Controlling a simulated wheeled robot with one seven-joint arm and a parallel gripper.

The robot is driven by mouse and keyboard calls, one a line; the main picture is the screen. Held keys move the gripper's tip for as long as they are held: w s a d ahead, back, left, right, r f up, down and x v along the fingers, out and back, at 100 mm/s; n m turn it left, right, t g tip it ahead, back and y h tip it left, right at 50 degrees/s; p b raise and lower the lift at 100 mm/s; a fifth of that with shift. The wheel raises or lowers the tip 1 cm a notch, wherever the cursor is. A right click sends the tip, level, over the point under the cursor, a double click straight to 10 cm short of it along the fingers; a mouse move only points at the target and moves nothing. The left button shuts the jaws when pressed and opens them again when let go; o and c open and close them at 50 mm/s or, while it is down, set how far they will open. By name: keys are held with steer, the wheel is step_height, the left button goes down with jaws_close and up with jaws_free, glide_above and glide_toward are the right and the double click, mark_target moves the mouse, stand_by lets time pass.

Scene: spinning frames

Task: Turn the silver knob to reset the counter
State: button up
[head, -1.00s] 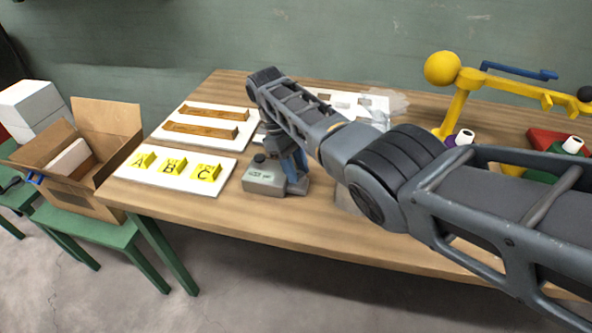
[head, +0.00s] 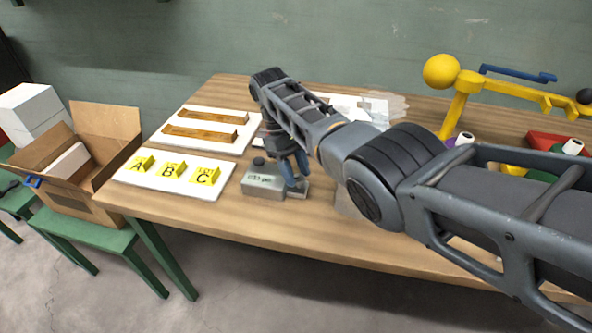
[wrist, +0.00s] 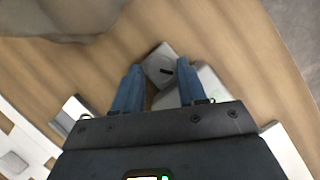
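The counter (head: 262,186) is a small grey box with a pale display and a dark round button on top. It stands near the table's front edge. The silver knob (wrist: 158,72), a pale piece with a black mark, lies just beyond my fingertips in the wrist view, beside the counter's pale body (wrist: 208,84). In the head view my gripper (head: 297,183) points down at the counter's right end and partly hides the knob. My gripper's blue fingers (wrist: 159,70) are apart, one toward each side of the knob. I cannot tell whether they touch it.
A white board with yellow A, B and C blocks (head: 168,170) lies left of the counter. Another board with wooden bars (head: 206,135) lies behind it. An open cardboard box (head: 85,160) stands on a green stool at left. A yellow stand (head: 452,100) is at right.

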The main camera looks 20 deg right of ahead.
steer(key=shift+b+v, duration=0.4)
steer(key=shift+v, duration=3.55)
